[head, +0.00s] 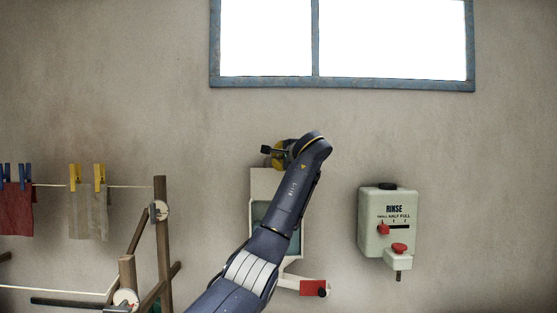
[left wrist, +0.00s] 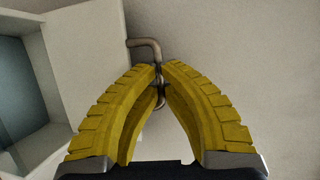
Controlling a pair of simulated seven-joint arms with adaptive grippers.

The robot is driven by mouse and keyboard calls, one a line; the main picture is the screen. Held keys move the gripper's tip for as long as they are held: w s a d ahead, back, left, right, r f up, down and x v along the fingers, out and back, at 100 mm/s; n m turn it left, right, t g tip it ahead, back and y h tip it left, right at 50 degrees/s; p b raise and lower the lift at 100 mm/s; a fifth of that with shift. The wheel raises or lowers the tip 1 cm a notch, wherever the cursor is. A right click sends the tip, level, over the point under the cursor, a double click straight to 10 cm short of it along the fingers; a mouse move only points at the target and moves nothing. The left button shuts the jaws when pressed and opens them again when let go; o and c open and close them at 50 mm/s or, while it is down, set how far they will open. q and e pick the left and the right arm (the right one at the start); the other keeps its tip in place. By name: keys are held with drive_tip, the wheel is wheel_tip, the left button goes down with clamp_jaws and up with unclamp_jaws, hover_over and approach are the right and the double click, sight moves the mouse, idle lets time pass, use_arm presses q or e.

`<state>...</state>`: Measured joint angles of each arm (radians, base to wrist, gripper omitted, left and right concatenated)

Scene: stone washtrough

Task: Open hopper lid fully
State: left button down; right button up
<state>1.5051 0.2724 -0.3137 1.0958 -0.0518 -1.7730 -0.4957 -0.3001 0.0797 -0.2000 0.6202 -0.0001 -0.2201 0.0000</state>
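The hopper is a pale wall box (head: 258,182) with a blue-grey recess or pane, partly hidden behind my left arm. Its white side and frame (left wrist: 85,50) fill the left of the left wrist view. A bent metal handle (left wrist: 145,43) sticks out beside the frame. My left gripper (head: 268,151) is at the top of the box; in the left wrist view its yellow fingertips (left wrist: 161,68) close together around the handle. The bar shows above and below the tips. How far the lid stands open I cannot tell. My right gripper is not in view.
A pale green RINSE dispenser (head: 375,222) with red controls hangs to the right. A red tab (head: 313,288) sits below the hopper. A wooden drying rack (head: 162,235) with pegged cloths (head: 88,215) stands left. A blue-framed window (head: 345,83) is above.

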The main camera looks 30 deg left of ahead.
use_arm(q)
drive_tip(key=shift+w+a, duration=0.15)
drive_tip(key=shift+w, duration=0.1)
drive_tip(key=c, duration=1.8)
unclamp_jaws()
drive_tip(key=v, duration=1.2)
